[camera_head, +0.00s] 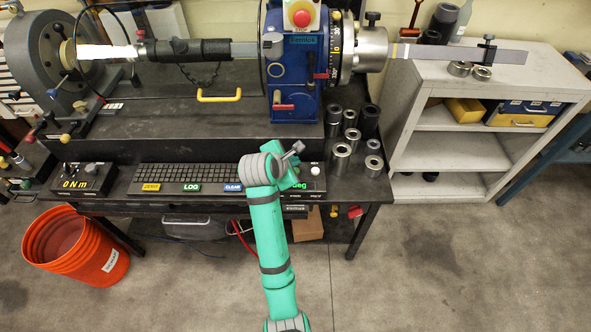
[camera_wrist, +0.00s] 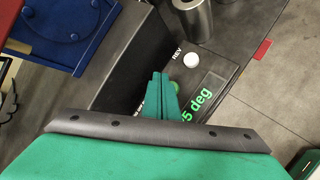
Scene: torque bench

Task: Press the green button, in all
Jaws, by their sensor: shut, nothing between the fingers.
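The green button (camera_wrist: 174,87) shows in the wrist view just beside my fingertips, partly hidden by them. It sits on the dark panel between a white button (camera_wrist: 191,60) marked REV and a display with green "deg" text (camera_wrist: 198,103). My gripper (camera_wrist: 160,78) is shut and empty, its green fingers pointing at the panel by the green button. I cannot tell whether they touch it. In the head view my gripper (camera_head: 297,180) is over the right end of the console, and the green button is hidden behind it. The white button (camera_head: 315,170) shows to its right.
A keyboard (camera_head: 205,172) with yellow, green and blue labels lies left of my gripper. Several metal sockets (camera_head: 341,158) stand right of the blue machine (camera_head: 293,75). An orange bucket (camera_head: 75,245) stands on the floor at left. The floor at right is clear.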

